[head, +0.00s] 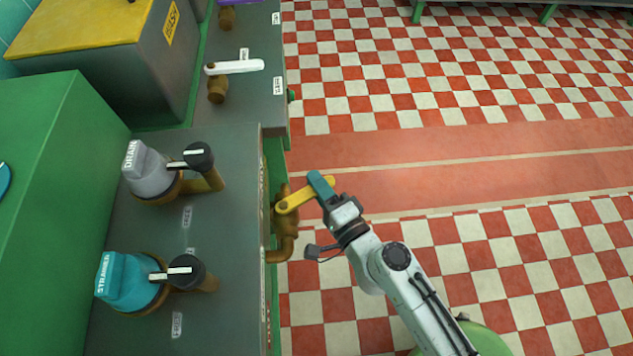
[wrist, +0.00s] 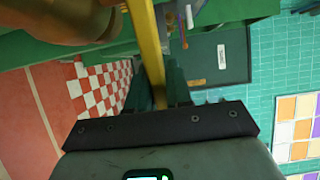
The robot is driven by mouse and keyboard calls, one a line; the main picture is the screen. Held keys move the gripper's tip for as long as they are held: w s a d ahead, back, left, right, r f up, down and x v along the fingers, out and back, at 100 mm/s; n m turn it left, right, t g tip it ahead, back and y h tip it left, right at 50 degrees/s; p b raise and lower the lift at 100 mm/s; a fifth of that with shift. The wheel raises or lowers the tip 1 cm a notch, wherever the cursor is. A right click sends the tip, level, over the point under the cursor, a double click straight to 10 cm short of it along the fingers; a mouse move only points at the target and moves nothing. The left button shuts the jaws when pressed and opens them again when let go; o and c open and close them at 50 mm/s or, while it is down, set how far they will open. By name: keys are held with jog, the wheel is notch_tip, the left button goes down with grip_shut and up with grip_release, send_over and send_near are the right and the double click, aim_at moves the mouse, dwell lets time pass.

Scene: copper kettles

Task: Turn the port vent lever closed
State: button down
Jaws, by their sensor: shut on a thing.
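A yellow lever (head: 296,202) sits on a brass valve (head: 287,222) with a bent brass pipe, on the right side of the grey-topped bench. No name can be read on it. The lever points right and a little up in the head view. My gripper (head: 320,185), with teal fingers, is shut on the lever's outer end. In the wrist view the yellow lever (wrist: 147,45) runs down between the fingers of my gripper (wrist: 155,85), and the brass body (wrist: 65,20) shows at upper left. The gripped end is partly hidden by the fingers.
A white lever (head: 235,67) stands on a brass fitting farther back. A grey DRAIN knob (head: 147,172) and a teal STRAINER knob (head: 128,282) sit on the bench (head: 215,300). A green cabinet (head: 60,180) is at left.

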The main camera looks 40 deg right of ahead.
jog(key=shift+s+a+f+m+h+b, duration=0.1)
jog(key=shift+s+m+h+b, duration=0.2)
jog(key=shift+h, duration=0.25)
jog(key=shift+s+m+h+b, duration=0.1)
jog(key=shift+s+m+h, duration=0.05)
jog(key=shift+m+h, duration=0.35)
jog(key=shift+s+a+m+g+h, duration=0.1)
jog(key=shift+s+m+g+h, duration=0.25)
jog(key=shift+h, duration=0.3)
jog(key=shift+s+a+m+g+h+b, duration=0.2)
jog(key=shift+s+m+g+h, duration=0.25)
jog(key=shift+h, duration=0.3)
jog(key=shift+s+a+m+g+h+b, duration=0.2)
jog(key=shift+m+g+h, duration=0.2)
jog(key=shift+m+h, duration=0.25)
jog(key=shift+s+a+m+g+h+b, duration=0.15)
jog(key=shift+s+m+g+h, duration=0.25)
jog(key=shift+h, duration=0.4)
jog(key=c, duration=1.1)
grip_release()
